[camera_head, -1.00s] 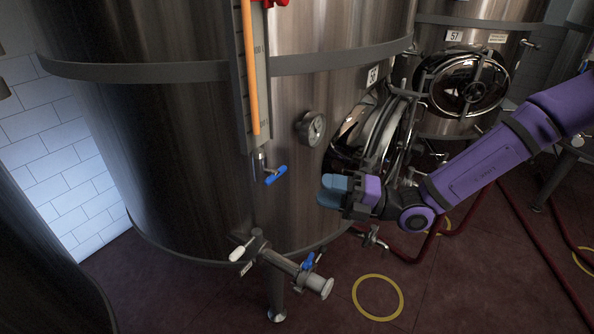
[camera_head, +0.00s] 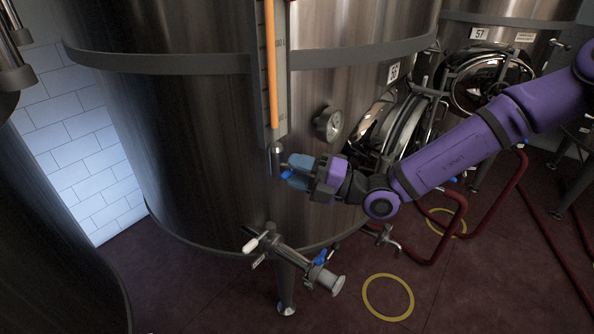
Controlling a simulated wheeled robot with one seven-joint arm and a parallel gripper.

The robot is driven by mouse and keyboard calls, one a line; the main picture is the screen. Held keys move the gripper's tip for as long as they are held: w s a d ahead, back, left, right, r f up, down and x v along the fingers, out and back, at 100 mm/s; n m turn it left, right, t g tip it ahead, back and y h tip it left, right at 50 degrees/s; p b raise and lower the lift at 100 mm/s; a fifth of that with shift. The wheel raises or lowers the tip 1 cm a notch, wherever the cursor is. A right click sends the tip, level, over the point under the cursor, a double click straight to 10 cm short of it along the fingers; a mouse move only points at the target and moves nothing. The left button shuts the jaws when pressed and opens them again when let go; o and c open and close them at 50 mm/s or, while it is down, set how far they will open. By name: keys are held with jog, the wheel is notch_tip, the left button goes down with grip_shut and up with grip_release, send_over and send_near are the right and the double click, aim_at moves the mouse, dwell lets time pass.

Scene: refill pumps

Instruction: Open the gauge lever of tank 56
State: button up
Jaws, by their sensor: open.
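Tank 56 (camera_head: 200,150) is the large steel tank filling the middle of the view. Its level gauge (camera_head: 276,75), a plate with an orange column, runs down the front. The blue gauge lever (camera_head: 287,174) sits at the foot of the gauge, mostly hidden by my gripper. My gripper (camera_head: 288,171) has blue fingertips and comes in from the right. It is open, with its fingertips right at the lever. I cannot tell whether they touch it or have it between them.
A round dial gauge (camera_head: 328,124) sits on the tank just above my gripper. Tank 57 (camera_head: 540,48) stands behind at the right. Red hoses (camera_head: 455,225) lie on the dark red floor.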

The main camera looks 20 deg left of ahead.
jog(key=shift+a, duration=0.1)
grip_shut()
jog(key=shift+n, duration=0.4)
jog(key=shift+s+r+n+t+h, duration=0.1)
jog(key=shift+n+t+h, duration=0.35)
jog(key=shift+n+h, duration=1.25)
jog(key=shift+w+r+n+t+h, duration=0.1)
jog(key=shift+n+t+h, duration=0.35)
jog(key=shift+n, duration=2.45)
jog(key=shift+s+r+n+t+h, duration=0.1)
jog(key=shift+n+t+h, duration=0.3)
jog(key=shift+n+h, duration=1.35)
jog(key=shift+f+n+y, duration=0.1)
jog(key=shift+n+y, duration=0.4)
jog(key=shift+n, duration=0.15)
